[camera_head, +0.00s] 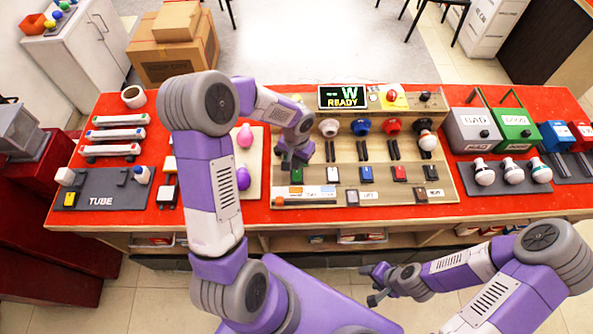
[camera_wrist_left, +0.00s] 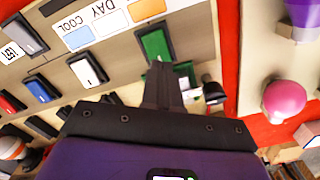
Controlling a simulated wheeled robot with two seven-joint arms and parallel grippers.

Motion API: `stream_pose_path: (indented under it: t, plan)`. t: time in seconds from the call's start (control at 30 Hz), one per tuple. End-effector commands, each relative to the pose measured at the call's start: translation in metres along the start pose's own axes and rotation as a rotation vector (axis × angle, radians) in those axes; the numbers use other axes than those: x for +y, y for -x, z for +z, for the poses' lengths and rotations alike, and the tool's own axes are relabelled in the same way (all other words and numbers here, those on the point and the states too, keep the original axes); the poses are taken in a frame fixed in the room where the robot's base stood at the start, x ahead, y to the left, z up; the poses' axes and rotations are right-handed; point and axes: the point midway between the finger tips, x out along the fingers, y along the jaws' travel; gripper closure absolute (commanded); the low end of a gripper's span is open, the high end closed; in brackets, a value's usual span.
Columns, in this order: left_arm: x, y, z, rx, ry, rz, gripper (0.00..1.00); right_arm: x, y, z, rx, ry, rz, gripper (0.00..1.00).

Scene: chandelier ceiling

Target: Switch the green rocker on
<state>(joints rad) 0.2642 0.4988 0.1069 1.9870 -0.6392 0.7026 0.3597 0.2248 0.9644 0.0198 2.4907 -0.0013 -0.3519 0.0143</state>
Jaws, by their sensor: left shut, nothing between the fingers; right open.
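The green rocker (camera_wrist_left: 155,44) sits on the tan panel in the left wrist view, at the end of a row of coloured rockers. My left gripper (camera_wrist_left: 162,70) is shut and empty, with its tips at the rocker's near edge; I cannot tell whether they touch it. In the head view, my left gripper (camera_head: 291,164) hangs over that end of the row and largely hides the green rocker. The rocker's tilt is hard to judge. My right gripper (camera_head: 373,284) is open and empty, low in front of the table.
White (camera_head: 332,174), blue (camera_head: 366,173) and red (camera_head: 400,173) rockers continue the row to the right. A screen (camera_head: 342,97) reading READY stands behind. Left of the panel are a pink bulb-like object (camera_head: 245,136) and a purple one (camera_head: 243,178).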

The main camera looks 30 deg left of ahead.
Motion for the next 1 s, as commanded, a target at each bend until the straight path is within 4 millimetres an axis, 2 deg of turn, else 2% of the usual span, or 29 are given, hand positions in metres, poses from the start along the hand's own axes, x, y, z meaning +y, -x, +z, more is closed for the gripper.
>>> stream_pose_path:
  t: [0.1, 0.5, 1.0]
  plan:
    - [0.000, 0.013, 0.000, 0.002, 0.000, -0.001, 1.00, -0.003, 0.009, 0.000, 0.000, 0.000, 0.000, 0.45]
    - [0.000, 0.043, -0.001, 0.002, -0.001, 0.000, 1.00, -0.011, 0.029, 0.001, 0.000, 0.000, 0.000, 0.45]
    - [0.000, 0.042, 0.000, 0.001, -0.001, 0.000, 1.00, -0.010, 0.028, 0.001, 0.000, 0.000, 0.000, 0.45]
